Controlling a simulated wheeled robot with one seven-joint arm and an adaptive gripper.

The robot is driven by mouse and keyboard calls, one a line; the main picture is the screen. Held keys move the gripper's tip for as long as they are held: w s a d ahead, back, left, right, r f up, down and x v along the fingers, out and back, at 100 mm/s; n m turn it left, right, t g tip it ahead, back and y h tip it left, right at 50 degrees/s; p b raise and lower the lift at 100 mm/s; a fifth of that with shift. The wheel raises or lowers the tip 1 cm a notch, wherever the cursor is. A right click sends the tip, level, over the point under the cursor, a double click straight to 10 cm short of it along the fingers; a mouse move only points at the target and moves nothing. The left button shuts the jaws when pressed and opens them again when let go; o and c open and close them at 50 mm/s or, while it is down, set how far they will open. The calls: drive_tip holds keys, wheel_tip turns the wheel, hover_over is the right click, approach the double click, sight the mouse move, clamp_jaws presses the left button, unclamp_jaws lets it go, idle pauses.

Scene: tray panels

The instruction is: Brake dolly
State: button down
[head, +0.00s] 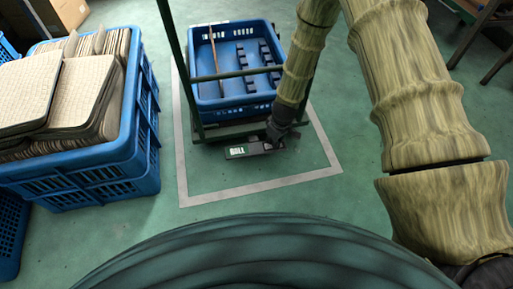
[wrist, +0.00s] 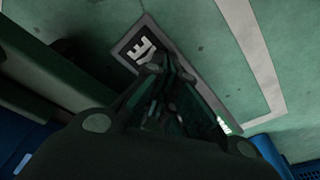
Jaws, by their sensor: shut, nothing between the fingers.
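The dolly (head: 188,107) is a dark green frame with a tall push handle, standing inside a pale outline on the floor. It carries a blue crate (head: 203,105). At its near lower edge is a grey brake plate with a dark label (head: 238,152) that appears to read "ROLL". Part of the plate and white lettering (wrist: 142,44) show in the wrist view. My gripper (head: 275,143) is shut and empty, pointing down at the right part of the plate. In the wrist view its fingertips (wrist: 172,66) cover part of the plate; I cannot tell whether they touch it.
A blue crate stack (head: 125,165) filled with beige panels (head: 28,90) stands to the left. The pale floor outline (head: 258,190) surrounds the dolly. Green floor in front of the dolly is clear. Dark furniture legs (head: 475,35) stand at the upper right.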

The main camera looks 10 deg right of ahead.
drive_tip(key=shift+f, duration=0.25)
drive_tip(key=shift+r, duration=0.1)
drive_tip(key=shift+r+p, duration=3.35)
drive_tip(key=shift+r, duration=0.15)
drive_tip(key=shift+f, duration=0.1)
drive_tip(key=s+d+f+m+g+h, duration=0.1)
drive_tip(key=s+d+f+m, duration=0.1)
drive_tip(key=s, duration=0.8)
drive_tip(key=s+d+f+m, duration=0.1)
drive_tip(key=s+f, duration=0.1)
drive_tip(key=s, duration=0.9)
drive_tip(key=s+r+m+p, duration=0.2)
drive_tip(key=s+r+m, duration=0.15)
drive_tip(key=s, duration=1.15)
wheel_tip(320, 180, up, 37)
drive_tip(key=p, duration=3.6)
drive_tip(key=shift+d+g+p, duration=0.15)
drive_tip(key=shift+g+p, duration=0.15)
drive_tip(key=shift+p, duration=0.05)
